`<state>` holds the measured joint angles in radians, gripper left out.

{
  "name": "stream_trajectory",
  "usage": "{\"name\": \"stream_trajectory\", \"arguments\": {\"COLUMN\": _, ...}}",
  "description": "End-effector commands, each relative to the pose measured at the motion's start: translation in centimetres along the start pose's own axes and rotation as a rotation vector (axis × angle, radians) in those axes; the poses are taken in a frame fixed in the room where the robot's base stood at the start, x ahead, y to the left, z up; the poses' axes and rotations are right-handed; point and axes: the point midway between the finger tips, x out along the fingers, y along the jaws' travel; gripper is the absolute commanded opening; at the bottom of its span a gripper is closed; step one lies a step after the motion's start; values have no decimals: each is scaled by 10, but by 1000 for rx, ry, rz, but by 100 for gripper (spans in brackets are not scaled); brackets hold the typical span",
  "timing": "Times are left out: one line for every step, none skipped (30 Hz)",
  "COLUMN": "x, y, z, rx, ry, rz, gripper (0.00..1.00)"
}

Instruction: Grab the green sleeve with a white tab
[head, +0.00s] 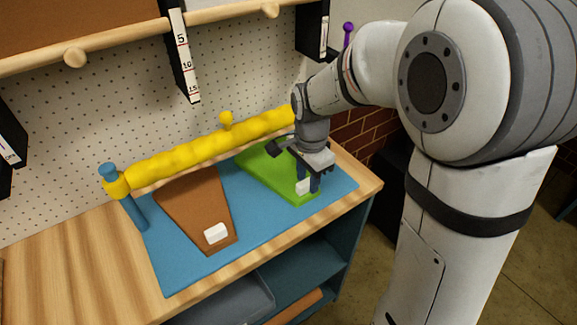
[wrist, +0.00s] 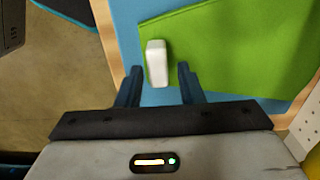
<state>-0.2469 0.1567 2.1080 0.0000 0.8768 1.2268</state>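The green sleeve (head: 268,170) lies flat on the blue mat, on its right part. Its white tab (head: 303,187) sits at the sleeve's near end. In the wrist view the green sleeve (wrist: 230,45) fills the upper right, and the white tab (wrist: 157,63) stands between the two fingertips. My gripper (head: 309,188) is over the near end of the sleeve, pointing down. In the wrist view its fingers (wrist: 159,76) are apart, with gaps on both sides of the tab. Part of the sleeve is hidden behind my gripper in the head view.
A brown sleeve (head: 197,205) with a white tab (head: 216,233) lies to the left on the blue mat (head: 180,268). A yellow roll (head: 205,148) runs along the back on a blue post (head: 133,207). A pegboard wall (head: 110,110) stands behind. Bare wood (head: 60,265) is at left.

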Motion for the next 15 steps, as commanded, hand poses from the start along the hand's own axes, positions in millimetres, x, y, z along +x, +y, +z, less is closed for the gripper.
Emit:
{"name": "stream_trajectory", "arguments": {"x": 0, "y": 0, "z": 0, "rx": 0, "ry": 0, "rz": 0, "gripper": 30}}
{"name": "stream_trajectory", "arguments": {"x": 0, "y": 0, "z": 0, "rx": 0, "ry": 0, "rz": 0, "gripper": 27}}
{"name": "stream_trajectory", "arguments": {"x": 0, "y": 0, "z": 0, "rx": 0, "ry": 0, "rz": 0, "gripper": 24}}
{"name": "stream_trajectory", "arguments": {"x": 0, "y": 0, "z": 0, "rx": -1, "ry": 0, "rz": 0, "gripper": 22}}
{"name": "stream_trajectory", "arguments": {"x": 0, "y": 0, "z": 0, "rx": -1, "ry": 0, "rz": 0, "gripper": 19}}
{"name": "stream_trajectory", "arguments": {"x": 0, "y": 0, "z": 0, "rx": -1, "ry": 0, "rz": 0, "gripper": 16}}
{"name": "stream_trajectory", "arguments": {"x": 0, "y": 0, "z": 0, "rx": -1, "ry": 0, "rz": 0, "gripper": 13}}
{"name": "stream_trajectory", "arguments": {"x": 0, "y": 0, "z": 0, "rx": -1, "ry": 0, "rz": 0, "gripper": 11}}
{"name": "stream_trajectory", "arguments": {"x": 0, "y": 0, "z": 0, "rx": -1, "ry": 0, "rz": 0, "gripper": 8}}
{"name": "stream_trajectory", "arguments": {"x": 0, "y": 0, "z": 0, "rx": -1, "ry": 0, "rz": 0, "gripper": 5}}
{"name": "stream_trajectory", "arguments": {"x": 0, "y": 0, "z": 0, "rx": -1, "ry": 0, "rz": 0, "gripper": 3}}
{"name": "stream_trajectory", "arguments": {"x": 0, "y": 0, "z": 0, "rx": -1, "ry": 0, "rz": 0, "gripper": 0}}
{"name": "stream_trajectory", "arguments": {"x": 0, "y": 0, "z": 0, "rx": -1, "ry": 0, "rz": 0, "gripper": 0}}
{"name": "stream_trajectory", "arguments": {"x": 0, "y": 0, "z": 0, "rx": -1, "ry": 0, "rz": 0, "gripper": 0}}
{"name": "stream_trajectory", "arguments": {"x": 0, "y": 0, "z": 0, "rx": -1, "ry": 0, "rz": 0, "gripper": 0}}
